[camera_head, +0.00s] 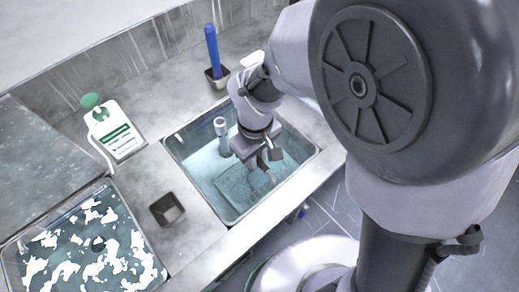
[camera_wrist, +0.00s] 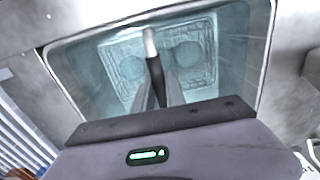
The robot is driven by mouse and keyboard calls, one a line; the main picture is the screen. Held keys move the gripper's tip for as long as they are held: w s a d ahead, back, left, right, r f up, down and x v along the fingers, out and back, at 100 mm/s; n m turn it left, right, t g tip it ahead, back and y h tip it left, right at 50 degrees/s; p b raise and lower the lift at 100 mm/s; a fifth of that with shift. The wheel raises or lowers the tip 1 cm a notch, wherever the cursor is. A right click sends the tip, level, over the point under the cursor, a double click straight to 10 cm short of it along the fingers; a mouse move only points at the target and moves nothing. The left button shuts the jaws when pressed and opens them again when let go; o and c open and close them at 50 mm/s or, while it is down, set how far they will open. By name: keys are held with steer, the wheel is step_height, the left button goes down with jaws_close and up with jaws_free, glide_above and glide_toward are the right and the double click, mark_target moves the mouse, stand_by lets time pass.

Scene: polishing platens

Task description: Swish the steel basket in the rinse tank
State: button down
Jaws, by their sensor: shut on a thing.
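The steel basket (camera_head: 235,186) is down in the water of the rinse tank (camera_head: 226,213), which has pale blue water and a steel rim. In the wrist view the basket (camera_wrist: 207,60) shows as a wire-like square with two round shapes in it, low in the tank (camera_wrist: 262,45). My gripper (camera_head: 267,158) is over the tank, pointing down, just above the basket. In the wrist view its fingers (camera_wrist: 161,92) are shut on the basket's upright handle, which has a pale tip. The exact contact is partly hidden.
A second tank (camera_head: 95,255) with white foam patches is at the lower left. A small dark square cup (camera_head: 167,209) lies between the tanks. A pale upright fitting (camera_head: 222,130) rises beside my gripper.

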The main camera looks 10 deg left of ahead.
step_height(320, 180, up, 15)
steer(key=p, duration=1.2)
steer(key=shift+r+p, duration=0.2)
steer(key=shift+p, duration=0.1)
stand_by(0.4)
